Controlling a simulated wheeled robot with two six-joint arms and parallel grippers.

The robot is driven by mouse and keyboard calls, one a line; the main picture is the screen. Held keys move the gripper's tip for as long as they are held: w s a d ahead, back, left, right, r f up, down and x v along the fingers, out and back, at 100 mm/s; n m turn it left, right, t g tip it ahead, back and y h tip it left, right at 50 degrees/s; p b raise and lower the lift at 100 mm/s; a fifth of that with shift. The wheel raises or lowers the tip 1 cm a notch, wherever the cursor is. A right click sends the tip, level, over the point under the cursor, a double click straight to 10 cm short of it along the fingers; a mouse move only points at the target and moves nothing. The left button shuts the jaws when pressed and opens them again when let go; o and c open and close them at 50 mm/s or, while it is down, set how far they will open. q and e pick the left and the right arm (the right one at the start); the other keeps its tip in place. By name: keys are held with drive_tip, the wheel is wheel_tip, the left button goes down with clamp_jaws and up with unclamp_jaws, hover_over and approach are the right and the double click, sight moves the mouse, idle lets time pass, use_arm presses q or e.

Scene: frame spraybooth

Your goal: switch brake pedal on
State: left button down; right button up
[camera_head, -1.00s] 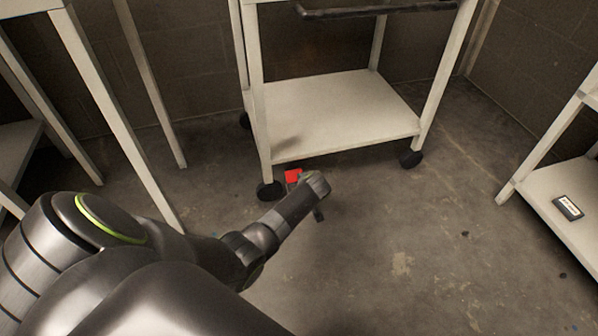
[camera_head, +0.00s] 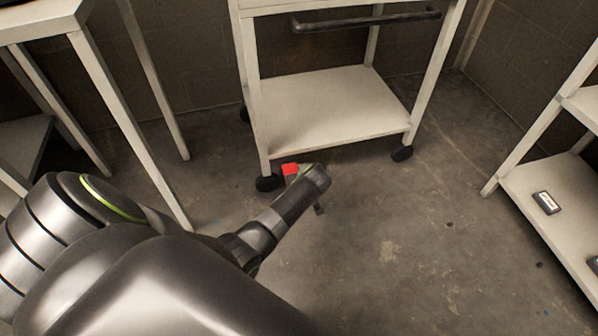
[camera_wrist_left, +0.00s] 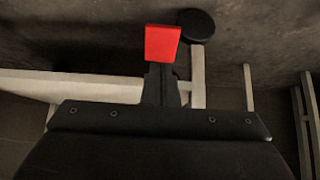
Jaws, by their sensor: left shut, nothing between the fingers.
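The brake pedal (camera_head: 290,169) is a small red tab beside the front-left caster wheel (camera_head: 267,183) of a white cart (camera_head: 330,105). In the left wrist view the red pedal (camera_wrist_left: 161,42) sits just past my fingertips, next to the black wheel (camera_wrist_left: 196,25). My left gripper (camera_wrist_left: 160,85) is shut and empty, its narrow fingers pointing at the pedal. I cannot tell whether they touch it. In the head view my left wrist partly hides the gripper, and the pedal shows just left of the wrist's end. My right gripper is not in view.
A white table (camera_head: 45,25) stands at the left, its leg near my arm. The concrete floor (camera_head: 400,240) between the cart and the shelf unit is clear.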

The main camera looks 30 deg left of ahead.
use_arm(q)
drive_tip(key=shift+p+v, duration=0.65)
drive_tip(key=shift+v, duration=1.15)
drive_tip(key=shift+d+f, duration=0.1)
